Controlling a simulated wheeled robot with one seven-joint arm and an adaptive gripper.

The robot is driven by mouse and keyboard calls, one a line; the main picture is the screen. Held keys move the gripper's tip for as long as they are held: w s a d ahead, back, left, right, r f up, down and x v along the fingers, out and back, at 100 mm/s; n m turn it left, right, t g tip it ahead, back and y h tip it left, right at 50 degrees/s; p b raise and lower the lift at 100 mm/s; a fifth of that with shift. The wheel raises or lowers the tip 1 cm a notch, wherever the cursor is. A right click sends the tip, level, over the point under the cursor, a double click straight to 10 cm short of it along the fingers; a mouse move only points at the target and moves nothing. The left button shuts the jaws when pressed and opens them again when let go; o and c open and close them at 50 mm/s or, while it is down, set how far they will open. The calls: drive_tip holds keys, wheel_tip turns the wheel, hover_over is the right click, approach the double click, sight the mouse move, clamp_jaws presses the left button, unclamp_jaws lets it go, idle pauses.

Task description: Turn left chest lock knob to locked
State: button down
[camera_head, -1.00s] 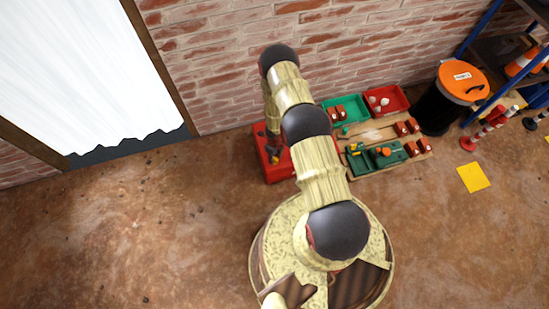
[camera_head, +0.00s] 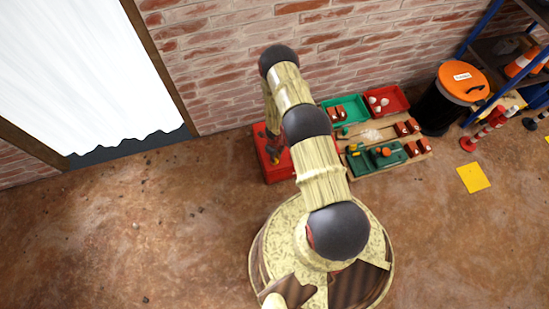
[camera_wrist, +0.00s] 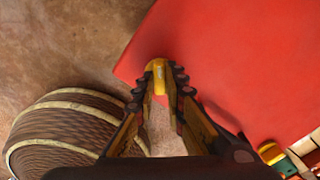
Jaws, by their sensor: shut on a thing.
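The red chest (camera_head: 264,158) stands on the floor by the brick wall, left of the trays, partly hidden by my arm. In the wrist view its flat red surface (camera_wrist: 235,65) fills the upper right. A yellow knob (camera_wrist: 157,68) sits at the chest's edge. My gripper (camera_wrist: 158,84) has its fingertips on both sides of the knob and is shut on it. In the head view my gripper is mostly hidden behind the arm, over the chest. I cannot read the knob's locked or unlocked marking.
A green tray (camera_head: 358,103), a red tray (camera_head: 400,96) and a dark green tray (camera_head: 365,166) lie right of the chest. A black bin with an orange lid (camera_head: 462,82) stands farther right. The floor at left is clear.

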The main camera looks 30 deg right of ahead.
drive_tip(key=n+p, duration=0.1)
drive_tip(key=n, duration=0.3)
drive_tip(key=shift+n, duration=0.3)
drive_tip(key=n, duration=0.5)
drive_tip(key=shift+n, duration=0.4)
drive_tip(key=c, duration=1.9)
unclamp_jaws()
drive_tip(key=shift+o, duration=0.3)
drive_tip(key=shift+r, duration=3.75)
